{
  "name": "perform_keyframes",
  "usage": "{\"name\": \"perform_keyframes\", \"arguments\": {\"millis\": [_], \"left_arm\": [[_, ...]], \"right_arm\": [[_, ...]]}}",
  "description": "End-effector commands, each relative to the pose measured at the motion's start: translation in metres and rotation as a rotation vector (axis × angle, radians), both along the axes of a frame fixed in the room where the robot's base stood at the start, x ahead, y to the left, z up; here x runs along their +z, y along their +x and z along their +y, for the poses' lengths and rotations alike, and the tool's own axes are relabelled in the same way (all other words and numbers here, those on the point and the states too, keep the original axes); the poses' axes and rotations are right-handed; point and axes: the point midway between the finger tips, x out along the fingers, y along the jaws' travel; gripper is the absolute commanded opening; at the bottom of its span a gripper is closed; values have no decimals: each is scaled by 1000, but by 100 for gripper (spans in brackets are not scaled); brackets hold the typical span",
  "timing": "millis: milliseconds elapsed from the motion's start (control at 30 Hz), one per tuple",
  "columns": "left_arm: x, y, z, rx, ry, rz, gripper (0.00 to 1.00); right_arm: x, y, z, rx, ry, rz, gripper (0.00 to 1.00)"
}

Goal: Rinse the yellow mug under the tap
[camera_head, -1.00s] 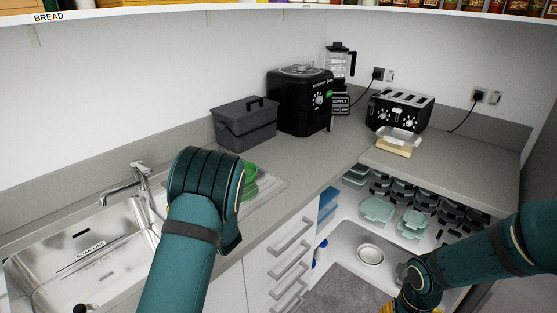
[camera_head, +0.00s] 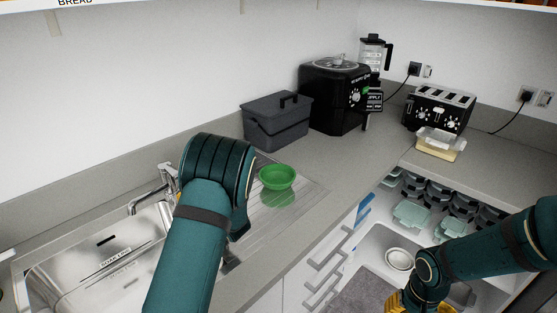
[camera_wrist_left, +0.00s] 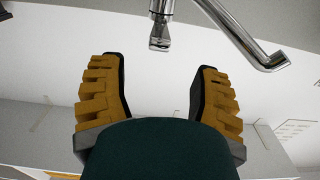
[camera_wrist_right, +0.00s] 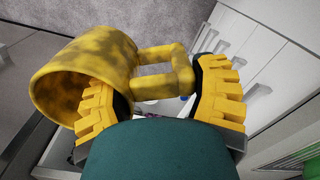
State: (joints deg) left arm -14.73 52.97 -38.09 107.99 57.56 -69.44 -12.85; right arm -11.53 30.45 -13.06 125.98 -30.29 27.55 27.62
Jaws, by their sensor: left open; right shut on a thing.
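The yellow mug (camera_wrist_right: 85,75) has dark brown stains and shows in the right wrist view, tilted with its open rim to the left. My right gripper (camera_wrist_right: 163,82) is shut on its handle. In the head view, yellow at the lower edge near my right wrist could be mug or fingers. The tap (camera_head: 153,192) stands behind the steel sink (camera_head: 90,265). In the head view my left arm hides this gripper.
A green bowl (camera_head: 278,177) sits on the drainer right of my left arm. A grey caddy (camera_head: 277,122), black appliance (camera_head: 335,95) and toaster (camera_head: 439,107) stand along the back.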

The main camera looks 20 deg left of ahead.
Motion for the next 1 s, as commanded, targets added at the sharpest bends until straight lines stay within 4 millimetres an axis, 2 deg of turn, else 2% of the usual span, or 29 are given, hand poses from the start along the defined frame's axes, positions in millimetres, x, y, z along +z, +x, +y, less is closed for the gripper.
{"name": "perform_keyframes", "arguments": {"millis": [167, 500, 700, 1000], "left_arm": [[0, 6, 13, 3, 1, -2, 63], [0, 35, 69, 2, 2, -1, 63], [-1, 48, 95, 2, 1, 0, 63], [0, 55, 107, 0, 0, 1, 63]], "right_arm": [[0, 0, 0, 0, 0, -1, 21], [-2, 0, 0, 0, 0, -1, 21], [-2, 0, 0, 0, 0, -1, 21], [-3, 0, 0, 0, 0, -1, 21]]}}
